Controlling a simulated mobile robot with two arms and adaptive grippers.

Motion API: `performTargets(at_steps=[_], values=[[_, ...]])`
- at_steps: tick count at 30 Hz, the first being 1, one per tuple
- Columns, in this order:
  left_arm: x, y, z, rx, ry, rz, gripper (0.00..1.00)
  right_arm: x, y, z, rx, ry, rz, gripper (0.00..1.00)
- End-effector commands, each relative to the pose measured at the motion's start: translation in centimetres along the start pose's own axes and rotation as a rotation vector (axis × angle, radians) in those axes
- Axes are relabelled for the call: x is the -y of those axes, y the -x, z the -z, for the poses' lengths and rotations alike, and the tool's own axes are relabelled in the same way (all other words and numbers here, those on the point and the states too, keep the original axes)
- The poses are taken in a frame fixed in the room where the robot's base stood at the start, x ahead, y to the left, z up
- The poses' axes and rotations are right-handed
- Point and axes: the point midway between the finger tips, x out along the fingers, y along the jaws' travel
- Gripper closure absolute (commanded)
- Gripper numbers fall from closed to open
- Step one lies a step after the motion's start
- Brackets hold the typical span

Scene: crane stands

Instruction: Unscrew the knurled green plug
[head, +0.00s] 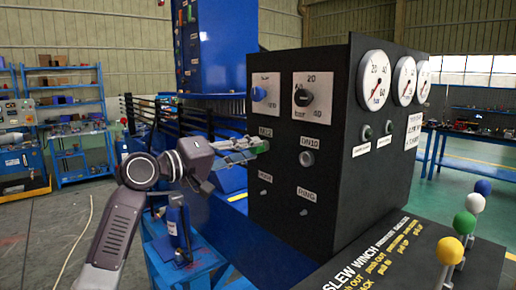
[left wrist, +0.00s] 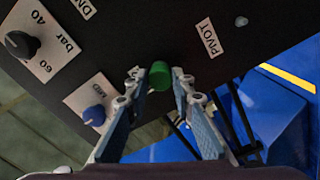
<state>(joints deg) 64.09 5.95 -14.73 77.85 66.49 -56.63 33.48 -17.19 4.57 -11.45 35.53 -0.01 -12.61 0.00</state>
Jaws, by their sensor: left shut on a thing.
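The green plug (head: 262,147) sits on the side face of the black panel box (head: 342,130), beside the "M12" label. It also shows in the left wrist view (left wrist: 160,73), between my fingertips. My left gripper (head: 246,149) reaches in from the left. In the left wrist view my left gripper (left wrist: 159,80) is shut on the green plug, one finger on each side. The plug's knurling is too small to make out. My right gripper is not in view.
A blue knob (head: 259,94) and a black knob (head: 303,97) sit above the plug, and a DN10 fitting (head: 307,158) beside it. Gauges (head: 374,82) and ball-topped levers (head: 450,250) are at right. A blue bottle (head: 178,222) stands below my left arm.

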Motion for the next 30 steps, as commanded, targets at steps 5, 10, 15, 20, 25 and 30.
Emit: performTargets(at_steps=[5, 10, 15, 20, 25, 30], values=[[0.0, 0.0, 0.0, 0.0, 0.0, -0.001, 1.0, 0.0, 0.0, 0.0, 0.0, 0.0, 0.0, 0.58], [-0.1, 0.1, 0.0, -0.001, 0.0, 0.0, 1.0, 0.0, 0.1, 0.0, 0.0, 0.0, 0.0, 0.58], [-0.1, 0.2, 0.1, -0.001, 0.0, -0.001, 1.0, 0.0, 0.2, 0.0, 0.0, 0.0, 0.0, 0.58], [-0.1, 0.3, 0.0, 0.0, 0.0, 0.0, 1.0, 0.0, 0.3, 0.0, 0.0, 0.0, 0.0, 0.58], [-0.3, 0.3, 0.2, 0.001, 0.061, 0.001, 1.0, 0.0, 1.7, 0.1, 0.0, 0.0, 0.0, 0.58], [-0.4, 0.3, 0.2, 0.002, 0.199, 0.002, 1.0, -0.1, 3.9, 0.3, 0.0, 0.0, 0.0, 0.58]])
